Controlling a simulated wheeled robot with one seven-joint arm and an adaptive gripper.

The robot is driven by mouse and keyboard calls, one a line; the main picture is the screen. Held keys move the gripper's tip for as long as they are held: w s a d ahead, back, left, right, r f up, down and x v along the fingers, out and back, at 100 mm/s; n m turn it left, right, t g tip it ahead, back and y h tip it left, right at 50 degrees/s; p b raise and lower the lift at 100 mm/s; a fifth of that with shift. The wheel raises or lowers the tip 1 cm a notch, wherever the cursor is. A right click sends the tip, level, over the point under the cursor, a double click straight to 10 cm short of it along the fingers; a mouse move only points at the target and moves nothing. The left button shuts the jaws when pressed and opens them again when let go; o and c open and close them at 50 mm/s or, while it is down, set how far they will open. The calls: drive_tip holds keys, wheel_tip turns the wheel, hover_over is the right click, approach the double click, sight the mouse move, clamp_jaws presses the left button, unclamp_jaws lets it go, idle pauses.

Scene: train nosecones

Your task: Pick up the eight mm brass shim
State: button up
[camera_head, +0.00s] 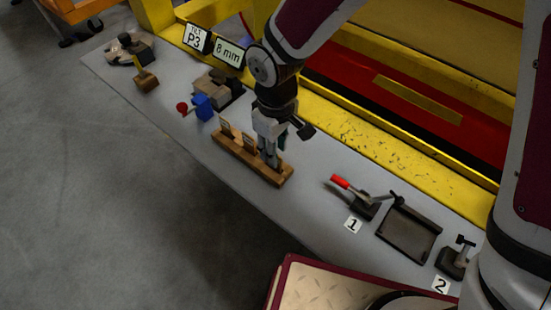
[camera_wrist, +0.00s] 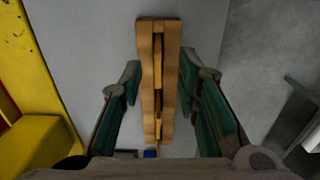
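A wooden rack (camera_head: 236,156) stands on the grey bench and holds thin upright brass-coloured shims. One shim (camera_head: 227,128) is at its left end and another (camera_head: 249,143) near its middle. My gripper (camera_head: 271,160) is over the rack's right part and hides what stands there. In the wrist view my gripper (camera_wrist: 160,92) is open, one green-padded finger on each side of the rack (camera_wrist: 146,60), with gaps on both sides. A thin brass strip (camera_wrist: 158,75) shows edge-on along the rack between the fingers. I cannot read any thickness mark on the shims.
Signs read P3 (camera_head: 194,39) and 8 mm (camera_head: 229,52). A blue block (camera_head: 203,107) and wooden block (camera_head: 211,88) stand left of my arm. A red-handled clamp (camera_head: 355,192) and dark tray (camera_head: 409,234) lie right. A yellow beam (camera_head: 385,148) runs behind.

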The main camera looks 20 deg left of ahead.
drive_tip(key=shift+w+a+f+p, duration=0.15)
drive_tip(key=shift+f+p, duration=0.45)
drive_tip(key=shift+f, duration=2)
clamp_jaws()
